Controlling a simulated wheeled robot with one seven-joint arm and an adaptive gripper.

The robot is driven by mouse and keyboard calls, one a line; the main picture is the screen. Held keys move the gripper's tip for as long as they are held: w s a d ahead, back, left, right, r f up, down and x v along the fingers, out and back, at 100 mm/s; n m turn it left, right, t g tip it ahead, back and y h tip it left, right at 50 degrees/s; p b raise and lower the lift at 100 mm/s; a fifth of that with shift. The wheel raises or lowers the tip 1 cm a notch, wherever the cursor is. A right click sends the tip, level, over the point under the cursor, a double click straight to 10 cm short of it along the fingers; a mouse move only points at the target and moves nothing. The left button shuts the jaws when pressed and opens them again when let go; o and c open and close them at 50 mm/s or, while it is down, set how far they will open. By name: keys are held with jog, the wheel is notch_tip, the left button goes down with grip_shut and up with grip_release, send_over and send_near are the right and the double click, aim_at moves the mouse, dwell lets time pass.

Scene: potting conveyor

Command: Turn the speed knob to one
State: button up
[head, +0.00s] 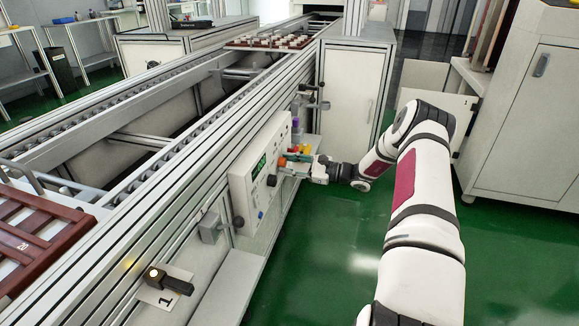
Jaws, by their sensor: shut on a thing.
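The white control panel (258,165) is mounted on the side of the conveyor, with a small green display (259,166) on its face. My gripper (285,165) reaches in from the right, level with the panel, and its fingertips are at the right part of the face. It is shut on what seems to be the speed knob, which is mostly hidden by the fingers. An orange-red part (282,161) shows at the fingertips. A dark round knob (272,180) sits just below and left of them, clear of the gripper. The knob's setting and scale are too small to read.
The conveyor (185,150) runs along the left, with a brown slatted tray (40,235) at the near end and another tray (268,41) farther off. A lit switch box (168,280) marked 1 is near the front. Green floor (325,240) is open right of the panel.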

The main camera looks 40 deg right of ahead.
jog(key=shift+n, duration=0.6)
jog(key=o, duration=1.1)
jog(key=shift+o, duration=0.2)
jog(key=v, duration=1.2)
jog(key=shift+d, duration=0.1)
